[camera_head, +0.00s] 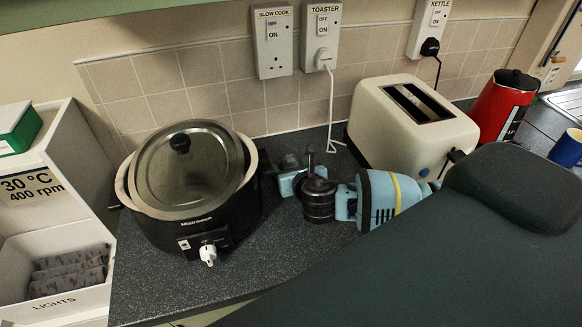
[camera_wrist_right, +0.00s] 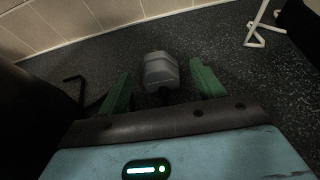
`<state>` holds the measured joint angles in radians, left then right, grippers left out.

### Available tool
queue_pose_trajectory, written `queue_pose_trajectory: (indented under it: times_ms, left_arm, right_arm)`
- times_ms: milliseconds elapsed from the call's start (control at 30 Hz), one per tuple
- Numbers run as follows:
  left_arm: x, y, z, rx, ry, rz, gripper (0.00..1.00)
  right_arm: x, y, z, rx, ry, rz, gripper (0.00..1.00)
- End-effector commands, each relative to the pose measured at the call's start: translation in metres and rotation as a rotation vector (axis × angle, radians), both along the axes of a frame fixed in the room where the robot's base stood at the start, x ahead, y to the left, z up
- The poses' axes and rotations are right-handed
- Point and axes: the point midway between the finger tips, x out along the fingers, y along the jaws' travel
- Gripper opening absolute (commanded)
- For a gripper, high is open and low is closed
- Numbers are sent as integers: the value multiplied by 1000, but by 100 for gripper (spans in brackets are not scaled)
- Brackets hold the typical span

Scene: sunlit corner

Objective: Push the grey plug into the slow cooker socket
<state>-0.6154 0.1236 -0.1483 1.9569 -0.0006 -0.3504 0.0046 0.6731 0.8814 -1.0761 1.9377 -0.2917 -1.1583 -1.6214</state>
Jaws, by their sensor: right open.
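The grey plug (camera_wrist_right: 160,72) lies on the dark worktop in the right wrist view. My right gripper (camera_wrist_right: 161,78) is open, with one green finger on each side of the plug and visible gaps to it. In the head view my right gripper (camera_head: 285,177) is low over the worktop, just right of the slow cooker (camera_head: 192,185); the plug cannot be made out clearly there. My left gripper is not in view.
The toaster socket (camera_head: 320,38) holds a white plug with a hanging cable. The kettle socket (camera_head: 429,28) holds a black plug. A cream toaster (camera_head: 375,125) and red kettle (camera_head: 500,105) stand at right. A white shelf unit (camera_head: 70,170) stands at left.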

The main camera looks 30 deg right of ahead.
Motion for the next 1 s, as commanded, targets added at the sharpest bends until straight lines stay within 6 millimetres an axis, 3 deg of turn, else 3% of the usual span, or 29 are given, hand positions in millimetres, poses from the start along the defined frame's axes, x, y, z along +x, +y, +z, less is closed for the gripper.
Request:
queue_pose_trajectory:
  times_ms: [700, 1000]
  left_arm:
    - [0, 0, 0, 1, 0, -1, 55]
    - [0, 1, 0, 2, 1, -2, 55]
  right_arm:
    - [0, 0, -1, 0, 1, 0, 67]
    - [0, 0, -1, 0, 1, 0, 29]
